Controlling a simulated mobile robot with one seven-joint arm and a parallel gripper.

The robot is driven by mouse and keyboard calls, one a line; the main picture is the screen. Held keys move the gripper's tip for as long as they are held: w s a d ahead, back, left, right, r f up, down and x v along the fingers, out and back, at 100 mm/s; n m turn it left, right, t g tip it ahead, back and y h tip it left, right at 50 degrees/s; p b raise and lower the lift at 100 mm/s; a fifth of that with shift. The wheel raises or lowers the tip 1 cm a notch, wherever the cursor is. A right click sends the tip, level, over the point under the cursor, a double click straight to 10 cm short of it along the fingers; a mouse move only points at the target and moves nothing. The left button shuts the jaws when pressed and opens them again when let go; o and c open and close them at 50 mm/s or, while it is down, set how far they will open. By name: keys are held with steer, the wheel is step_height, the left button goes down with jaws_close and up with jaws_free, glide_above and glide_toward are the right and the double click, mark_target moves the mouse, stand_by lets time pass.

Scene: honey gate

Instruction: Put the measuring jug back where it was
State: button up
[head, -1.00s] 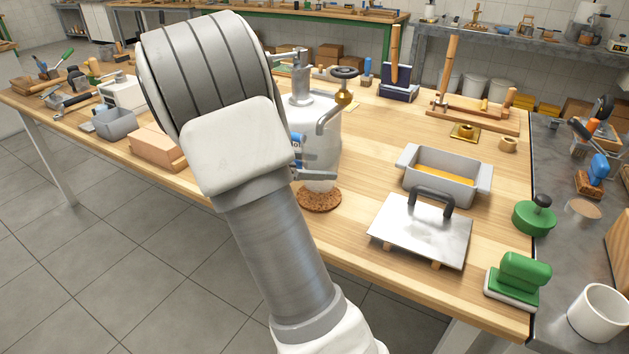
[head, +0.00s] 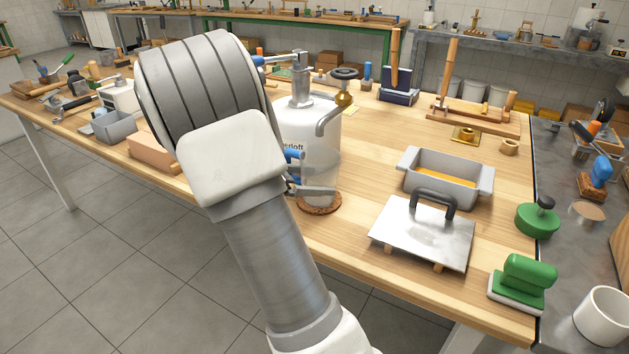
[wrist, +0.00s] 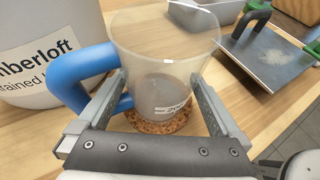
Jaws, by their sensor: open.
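The measuring jug (head: 325,168) is clear, with a blue handle, and stands upright on a round cork mat (head: 318,207) near the table's front edge. In the wrist view the jug (wrist: 165,58) fills the middle, its blue handle (wrist: 72,78) to the left and its base on the cork mat (wrist: 152,128). My gripper (wrist: 157,80) is open, one finger on each side of the jug's lower body, the left one by the handle. In the head view my arm hides most of my gripper (head: 308,188).
A large white lettered tank (head: 312,128) with a tap stands just behind the jug. To the right are a grey tub (head: 480,182) with yellow contents and a metal plate with a black handle (head: 420,238). Bare tabletop lies between the mat and the plate.

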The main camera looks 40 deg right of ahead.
steer(key=p+v, duration=0.3)
steer(key=v, duration=0.8)
steer(key=s+a+r+m+t+y, duration=0.3)
steer(key=s+a+m+y, duration=0.3)
steer(key=s+a+m, duration=0.2)
steer(key=s+a+r+m+t+y, duration=0.4)
steer(key=s+a+m+y, duration=0.3)
steer(key=s, duration=0.6)
steer(key=shift+a+r+m, duration=0.45)
steer(key=shift+r+m, duration=0.15)
steer(key=shift+r, duration=0.15)
steer(key=shift+s, duration=0.1)
step_height(320, 180, up, 18)
steer(key=p, duration=1.7)
steer(key=shift+f+p, duration=0.2)
steer(key=shift+p, duration=0.15)
